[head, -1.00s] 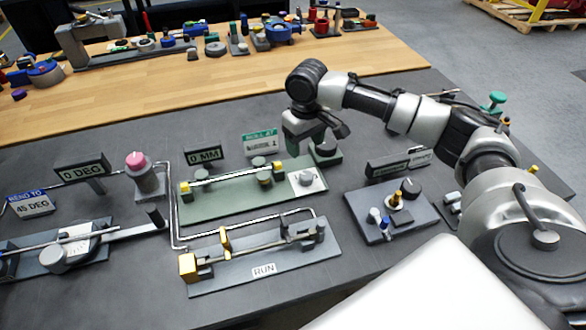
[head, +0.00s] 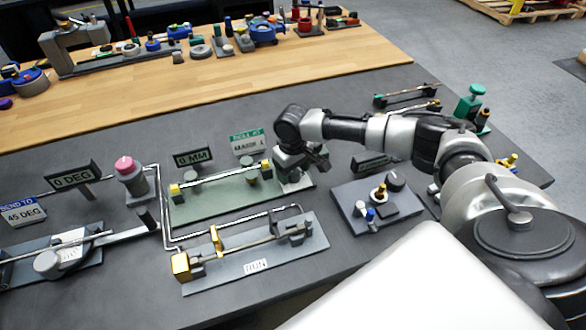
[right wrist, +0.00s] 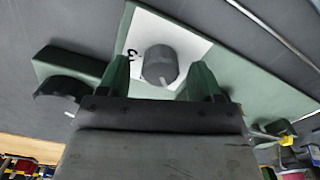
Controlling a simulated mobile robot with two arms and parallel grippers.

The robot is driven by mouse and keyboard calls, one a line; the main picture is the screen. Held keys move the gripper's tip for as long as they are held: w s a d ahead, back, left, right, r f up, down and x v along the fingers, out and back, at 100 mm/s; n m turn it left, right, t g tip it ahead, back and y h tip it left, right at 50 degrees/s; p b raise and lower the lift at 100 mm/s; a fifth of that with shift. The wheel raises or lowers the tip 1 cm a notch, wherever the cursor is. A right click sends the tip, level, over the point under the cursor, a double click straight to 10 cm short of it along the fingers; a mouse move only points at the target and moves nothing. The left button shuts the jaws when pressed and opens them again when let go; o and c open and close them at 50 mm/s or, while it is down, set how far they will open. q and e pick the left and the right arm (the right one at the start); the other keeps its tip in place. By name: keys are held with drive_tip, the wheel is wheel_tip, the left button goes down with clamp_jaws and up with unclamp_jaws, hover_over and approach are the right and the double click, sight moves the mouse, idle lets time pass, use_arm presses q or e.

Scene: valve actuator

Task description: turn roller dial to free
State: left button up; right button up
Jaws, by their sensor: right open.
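The roller dial (right wrist: 160,66) is a grey knob on a white plate (right wrist: 187,44) with a dark mark at its left. The plate sits at the right end of the green roller fixture (head: 205,208). My right gripper (right wrist: 160,76) is open, with one finger on each side of the dial in the right wrist view. I cannot tell whether the fingers touch it. In the head view the right gripper (head: 294,176) is over the plate and mostly hides the dial. My left gripper is out of view.
A sign reading 0 MM (head: 193,157) and a green-and-white sign (head: 248,141) stand behind the fixture. A RUN fixture (head: 255,265) lies in front. A small panel with knobs (head: 365,222) is at the right, and a pink-topped post (head: 127,172) at the left.

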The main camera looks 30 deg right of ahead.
drive_tip(key=shift+c, duration=0.7)
drive_tip(key=c, duration=0.8)
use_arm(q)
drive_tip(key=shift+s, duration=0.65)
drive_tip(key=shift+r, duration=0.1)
use_arm(e)
drive_tip(key=shift+r+n+p, duration=0.15)
drive_tip(key=shift+n+p, duration=0.55)
drive_tip(key=shift+p, duration=0.1)
drive_tip(key=shift+n+p, duration=0.75)
drive_tip(key=shift+n, duration=0.45)
drive_tip(key=shift+a+n+p, duration=0.1)
drive_tip(key=shift+n+p, duration=0.4)
drive_tip(key=shift+n, duration=0.7)
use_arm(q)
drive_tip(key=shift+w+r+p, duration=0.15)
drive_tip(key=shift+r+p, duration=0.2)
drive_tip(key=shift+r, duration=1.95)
use_arm(e)
drive_tip(key=shift+n, duration=1.1)
